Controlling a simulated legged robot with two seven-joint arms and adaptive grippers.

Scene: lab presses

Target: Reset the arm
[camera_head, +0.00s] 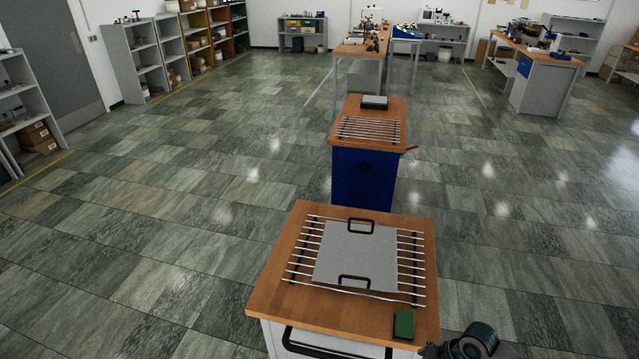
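A dark gripper or wrist part of my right arm (468,345) shows at the bottom edge, just right of the near cart's front corner. Its fingers cannot be made out clearly, and nothing is seen held in it. My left gripper is not in view. The near cart (275,285) has a wooden top with a metal rod rack (300,262) on it. A grey plate (357,256) with two black handles lies on the rack. A green block (403,325) sits at the front right of the cart top.
A blue cabinet (363,180) with a wooden top, a second rod rack (368,128) and a grey box (374,102) stands behind the near cart. Workbenches (548,88) and shelves (160,55) line the back and left. The tiled floor (150,220) is clear on both sides.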

